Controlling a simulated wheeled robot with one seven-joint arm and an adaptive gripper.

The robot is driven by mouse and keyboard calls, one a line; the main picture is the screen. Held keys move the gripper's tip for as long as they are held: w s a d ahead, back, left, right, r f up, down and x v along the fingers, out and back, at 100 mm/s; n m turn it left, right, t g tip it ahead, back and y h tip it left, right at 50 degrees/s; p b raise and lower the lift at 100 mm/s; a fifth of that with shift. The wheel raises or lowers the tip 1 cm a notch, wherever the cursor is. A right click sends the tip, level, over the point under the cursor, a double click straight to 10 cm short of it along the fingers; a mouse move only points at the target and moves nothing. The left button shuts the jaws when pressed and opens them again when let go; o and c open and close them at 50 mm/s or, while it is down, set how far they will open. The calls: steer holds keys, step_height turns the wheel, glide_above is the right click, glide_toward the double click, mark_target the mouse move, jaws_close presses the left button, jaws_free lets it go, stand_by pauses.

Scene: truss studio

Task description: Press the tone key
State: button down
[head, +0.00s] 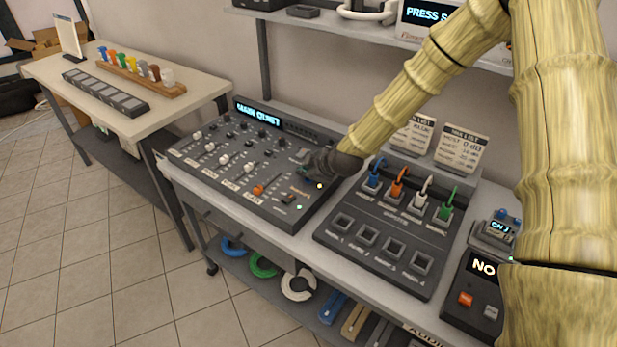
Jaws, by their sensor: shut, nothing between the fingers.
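A dark mixing console (215,178) stands on the bench in the head view, with faders, knobs and a lit display (258,112) that reads "MAIN QUIET". Small keys sit in its right part, among them a dark key with an orange mark (288,198). The labels are too small to tell which key is the tone key. My gripper (309,173) is shut and empty, low over the right part of the console. It hides some of the panel there. I cannot tell whether its tips touch a key.
A patch panel (376,228) with coloured plugs stands right of the console, and a dark box (474,300) with an orange button is further right. A shelf (345,32) runs above the bench. A side table (125,85) holds a rack of coloured pieces. Coiled cables (263,265) lie below.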

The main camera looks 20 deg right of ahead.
mark_target(306, 180)
steer(key=shift+r+p, duration=1.8)
steer(key=shift+r, duration=1.25)
stand_by(0.5)
